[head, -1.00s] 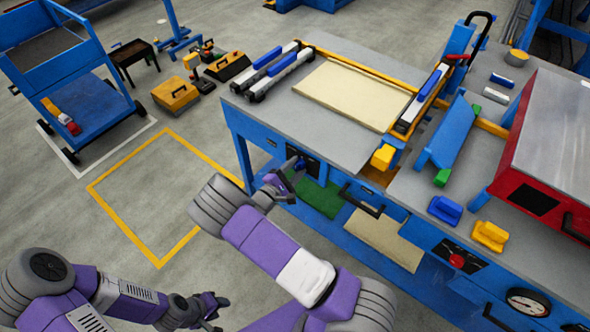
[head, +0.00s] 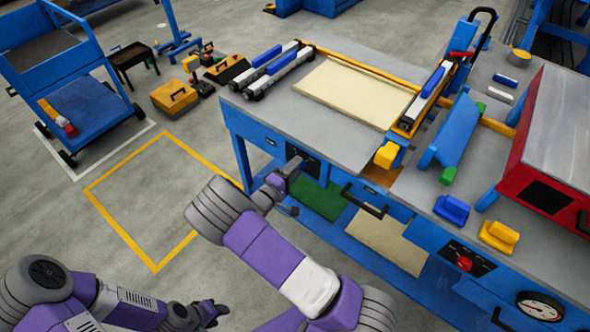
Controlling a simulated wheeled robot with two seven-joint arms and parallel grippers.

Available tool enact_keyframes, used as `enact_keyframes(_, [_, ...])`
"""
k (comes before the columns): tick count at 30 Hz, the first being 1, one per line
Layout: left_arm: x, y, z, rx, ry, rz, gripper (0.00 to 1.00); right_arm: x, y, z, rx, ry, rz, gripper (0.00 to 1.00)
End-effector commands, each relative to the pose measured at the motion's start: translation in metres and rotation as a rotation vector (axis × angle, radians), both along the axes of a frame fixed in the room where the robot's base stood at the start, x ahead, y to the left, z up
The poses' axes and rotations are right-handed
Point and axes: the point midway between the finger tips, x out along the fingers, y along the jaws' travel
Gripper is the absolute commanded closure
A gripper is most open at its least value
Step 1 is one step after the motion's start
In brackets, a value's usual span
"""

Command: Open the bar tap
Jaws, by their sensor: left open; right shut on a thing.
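The bar tap sits on a dark panel (head: 311,168) on the front of the blue workbench, below the table edge. My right gripper (head: 287,174) is at this panel, shut on the tap's handle, and largely covers it. A small dark blue piece (head: 289,210) shows just below the gripper; I cannot tell whether it is part of the handle or of my gripper. My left gripper (head: 222,311) is open and empty, low at the bottom of the view, well away from the bench.
The workbench (head: 262,118) carries a cream board (head: 350,93), clamps and a red machine (head: 555,150). A black drawer handle (head: 363,200) projects right of the tap. A blue cart (head: 92,115) stands at the left. The yellow-marked floor is clear.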

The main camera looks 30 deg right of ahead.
Motion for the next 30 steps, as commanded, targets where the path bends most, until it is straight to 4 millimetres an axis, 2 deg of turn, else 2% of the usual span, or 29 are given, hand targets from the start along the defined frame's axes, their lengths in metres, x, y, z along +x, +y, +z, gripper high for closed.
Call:
enact_keyframes(16, [0.0,0.0,-0.0016,0.0,0.0,0.0,0.57,0.0004,0.0012,-0.0007,0.013,-0.025,0.003,0.9])
enact_keyframes(17, [0.0,0.0,-0.0016,0.0,0.0,0.0,0.57,0.0004,0.0012,-0.0006,0.013,-0.024,0.003,0.58])
enact_keyframes(21, [0.0,0.0,-0.0016,0.0,0.0,0.0,0.57,0.0003,0.0009,-0.0005,0.012,-0.024,0.002,0.36])
enact_keyframes(22, [0.0,0.0,-0.0016,0.0,0.0,0.0,0.57,0.0003,0.0009,-0.0004,0.012,-0.024,0.002,0.34])
enact_keyframes(30, [0.0001,0.0,-0.0013,0.0,0.0,0.0,0.57,-0.0001,0.0014,0.0,0.011,-0.024,0.001,0.34])
